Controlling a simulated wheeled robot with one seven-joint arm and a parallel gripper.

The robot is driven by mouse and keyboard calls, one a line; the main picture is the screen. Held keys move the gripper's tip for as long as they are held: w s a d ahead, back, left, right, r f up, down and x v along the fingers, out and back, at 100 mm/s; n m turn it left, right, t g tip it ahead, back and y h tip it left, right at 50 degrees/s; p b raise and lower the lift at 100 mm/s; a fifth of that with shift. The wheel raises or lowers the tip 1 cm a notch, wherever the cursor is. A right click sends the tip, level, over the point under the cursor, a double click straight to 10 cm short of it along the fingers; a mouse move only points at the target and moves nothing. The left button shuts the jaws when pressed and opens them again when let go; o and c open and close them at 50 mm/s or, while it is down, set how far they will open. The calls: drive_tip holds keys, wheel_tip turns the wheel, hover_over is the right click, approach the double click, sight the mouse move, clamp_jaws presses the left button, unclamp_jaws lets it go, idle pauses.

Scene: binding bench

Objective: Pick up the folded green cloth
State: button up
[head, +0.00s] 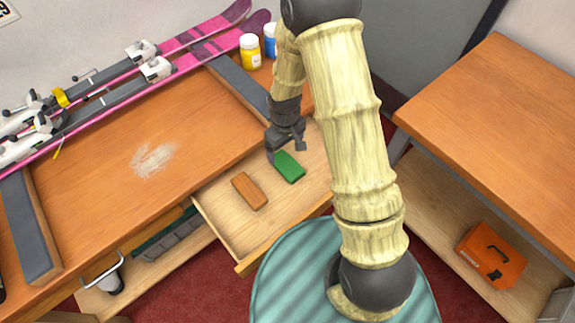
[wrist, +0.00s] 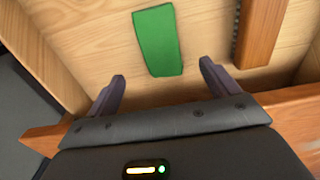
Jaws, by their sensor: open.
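The folded green cloth (head: 289,167) lies flat in the open drawer, toward its right side in the head view. In the wrist view the cloth (wrist: 158,41) is a green rectangle in the upper middle, lying beyond the fingertips. My gripper (head: 285,153) is above the drawer, just at the cloth's upper left end in the head view. In the wrist view the fingers (wrist: 162,70) are spread wide and empty, with the cloth's near end roughly between their tips. I cannot tell the exact height above the cloth.
An orange-brown block (head: 249,191) lies in the drawer (head: 236,240) beside the cloth. Pink skis (head: 190,50) lie on the bench, with a yellow jar (head: 250,52) and a blue jar (head: 270,41) at the back. Another wooden table (head: 490,110) stands at right, an orange case (head: 491,255) below it.

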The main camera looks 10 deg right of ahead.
sight(284, 162)
drive_tip(key=shift+f, duration=1.35)
drive_tip(key=shift+f, duration=0.1)
drive_tip(key=shift+w+a+f, duration=0.1)
drive_tip(key=shift+w+f, duration=0.05)
drive_tip(key=shift+f, duration=2.4)
drive_tip(key=c, duration=1.1)
drive_tip(key=shift+o, duration=0.2)
drive_tip(key=shift+r, duration=0.1)
